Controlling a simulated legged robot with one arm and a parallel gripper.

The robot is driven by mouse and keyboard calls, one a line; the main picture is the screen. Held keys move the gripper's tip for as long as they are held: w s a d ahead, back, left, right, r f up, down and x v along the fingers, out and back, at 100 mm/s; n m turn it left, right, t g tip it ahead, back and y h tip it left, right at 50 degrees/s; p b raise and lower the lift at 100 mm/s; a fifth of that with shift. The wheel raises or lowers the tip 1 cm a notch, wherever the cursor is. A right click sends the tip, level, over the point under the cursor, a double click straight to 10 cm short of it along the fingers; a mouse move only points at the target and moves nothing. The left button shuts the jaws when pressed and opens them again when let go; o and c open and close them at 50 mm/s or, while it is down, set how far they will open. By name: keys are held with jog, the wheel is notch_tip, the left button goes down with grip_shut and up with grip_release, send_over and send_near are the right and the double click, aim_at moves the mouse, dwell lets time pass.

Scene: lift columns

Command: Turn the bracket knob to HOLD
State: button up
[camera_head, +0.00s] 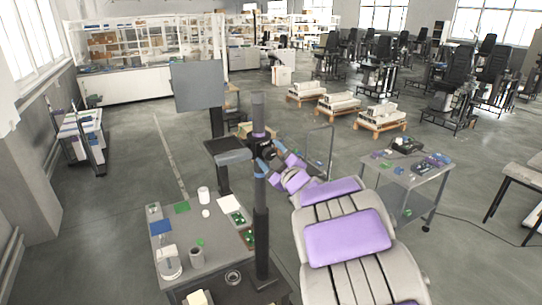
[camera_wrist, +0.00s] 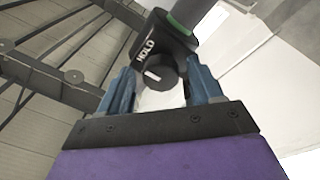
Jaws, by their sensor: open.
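The bracket (camera_wrist: 172,33) is a black block with a white HOLD label (camera_wrist: 147,49) and a green strip on its upper right. Its round dark knob (camera_wrist: 162,72) faces me in the wrist view. My gripper (camera_wrist: 161,84) is open, with one blue finger on each side of the knob and a gap on both sides. In the head view my gripper (camera_head: 271,158) is at the bracket on the dark column (camera_head: 260,205); the knob is hidden there.
A grey bench (camera_head: 208,263) with a white mug, boards and small parts stands around the column's base. A grey cart (camera_head: 412,177) with tools is at the right. A flat grey panel (camera_head: 197,86) stands behind the column. Open floor lies to the left.

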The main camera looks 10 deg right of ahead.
jog(key=b+v, duration=0.6)
jog(key=v, duration=1.1)
jog(key=shift+s, duration=0.15)
